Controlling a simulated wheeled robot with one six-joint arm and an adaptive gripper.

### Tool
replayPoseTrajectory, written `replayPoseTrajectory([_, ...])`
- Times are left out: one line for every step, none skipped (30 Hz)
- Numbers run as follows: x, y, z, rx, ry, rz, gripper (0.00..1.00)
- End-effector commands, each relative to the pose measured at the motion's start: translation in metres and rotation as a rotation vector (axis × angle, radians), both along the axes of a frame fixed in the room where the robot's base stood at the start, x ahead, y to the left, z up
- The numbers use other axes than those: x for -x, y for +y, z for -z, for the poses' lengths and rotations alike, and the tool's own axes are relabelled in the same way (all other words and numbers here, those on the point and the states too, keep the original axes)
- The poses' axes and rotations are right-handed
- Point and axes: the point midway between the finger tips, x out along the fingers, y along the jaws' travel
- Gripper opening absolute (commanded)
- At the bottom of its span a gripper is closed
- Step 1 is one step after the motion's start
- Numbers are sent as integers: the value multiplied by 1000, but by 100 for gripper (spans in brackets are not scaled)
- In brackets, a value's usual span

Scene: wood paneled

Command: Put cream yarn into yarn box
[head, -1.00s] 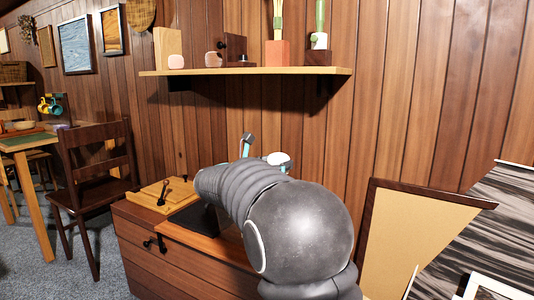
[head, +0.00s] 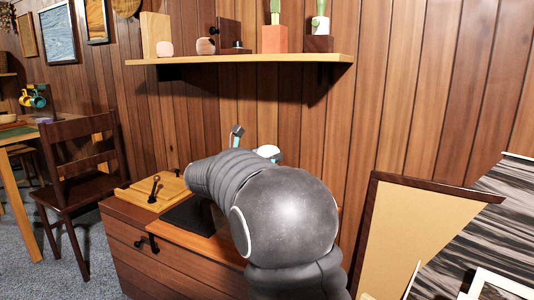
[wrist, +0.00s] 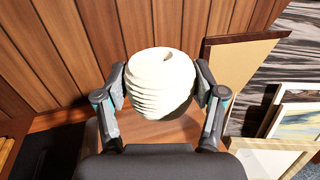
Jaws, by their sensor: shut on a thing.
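The cream yarn (wrist: 160,85), a ridged, rounded ball, is between the two fingers of my gripper (wrist: 160,92) in the wrist view. My gripper is shut on it and holds it in front of the wood panel wall, over a wooden top. In the head view my arm hides most of the gripper. A light wooden box-like piece with a dark handle (head: 153,193) lies on the left end of the cabinet. I cannot tell whether it is the yarn box, and no other box shows clearly.
The low wooden cabinet (head: 125,235) bears a dark flat mat (head: 188,213). A dark chair (head: 72,170) stands to its left. A shelf (head: 240,59) with small ornaments hangs above. Framed boards (head: 415,240) lean on the right.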

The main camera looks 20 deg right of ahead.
Motion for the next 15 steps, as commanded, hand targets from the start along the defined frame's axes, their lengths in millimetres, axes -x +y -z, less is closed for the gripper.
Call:
replayPoseTrajectory([0, 1, 9, 0, 1, -1, 34])
replayPoseTrajectory([0, 1, 12, 1, 2, -1, 34])
replayPoseTrajectory([0, 1, 16, 1, 2, -1, 34])
replayPoseTrajectory([0, 1, 19, 1, 2, -2, 34])
replayPoseTrajectory([0, 1, 22, 0, 1, -2, 34])
replayPoseTrajectory([0, 1, 26, 0, 1, -2, 34])
replayPoseTrajectory([0, 1, 30, 0, 1, -2, 34])
replayPoseTrajectory([0, 2, 33, 1, 2, -2, 34])
replayPoseTrajectory([0, 2, 37, 1, 2, -2, 34])
replayPoseTrajectory([0, 2, 40, 1, 2, -2, 34])
replayPoseTrajectory([0, 2, 43, 1, 2, -2, 34])
replayPoseTrajectory([0, 2, 47, 0, 1, -2, 34])
replayPoseTrajectory([0, 2, 50, 0, 1, -2, 34])
replayPoseTrajectory([0, 2, 53, 0, 0, -3, 34])
replayPoseTrajectory([0, 2, 57, 0, 0, -3, 34])
